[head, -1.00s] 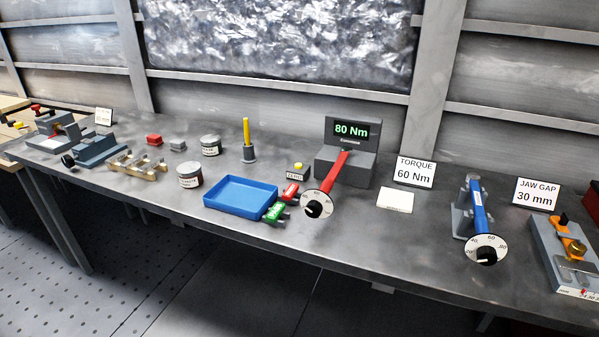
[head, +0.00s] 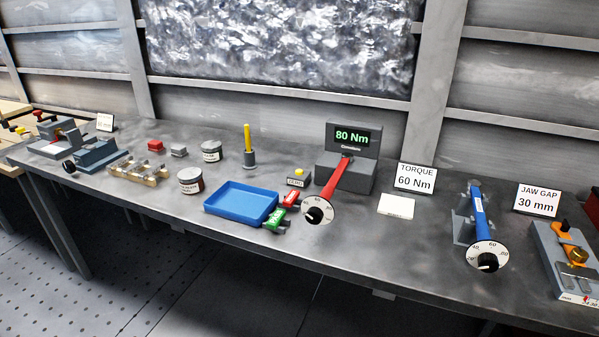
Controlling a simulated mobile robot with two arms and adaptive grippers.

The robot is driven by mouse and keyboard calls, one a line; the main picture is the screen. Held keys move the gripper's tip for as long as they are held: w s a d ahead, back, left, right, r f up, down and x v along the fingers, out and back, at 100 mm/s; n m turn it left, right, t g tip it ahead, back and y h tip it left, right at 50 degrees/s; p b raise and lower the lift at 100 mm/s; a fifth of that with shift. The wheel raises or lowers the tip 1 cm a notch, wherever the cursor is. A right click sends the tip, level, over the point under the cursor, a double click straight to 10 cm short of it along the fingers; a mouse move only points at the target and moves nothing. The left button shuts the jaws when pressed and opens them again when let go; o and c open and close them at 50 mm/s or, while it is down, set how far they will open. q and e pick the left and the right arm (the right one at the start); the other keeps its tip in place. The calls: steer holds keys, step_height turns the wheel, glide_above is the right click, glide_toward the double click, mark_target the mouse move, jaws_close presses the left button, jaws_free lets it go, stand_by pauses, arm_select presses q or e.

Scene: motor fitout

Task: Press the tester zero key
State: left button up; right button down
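The tester (head: 345,172) is a grey block with a dark upright display (head: 351,137) that reads 80 Nm in green. A red torque wrench (head: 335,178) with a round white dial (head: 317,211) lies from the tester toward the table's front edge. Nothing covers the key. Neither of my grippers shows in the head view.
A blue tray (head: 212,205) and red and green tagged pieces (head: 275,217) lie left of the wrench. A yellow rod in a holder (head: 249,158) and tins (head: 190,181) stand further left. A blue wrench (head: 478,211) stands right. A white pad (head: 396,206) lies between the wrenches.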

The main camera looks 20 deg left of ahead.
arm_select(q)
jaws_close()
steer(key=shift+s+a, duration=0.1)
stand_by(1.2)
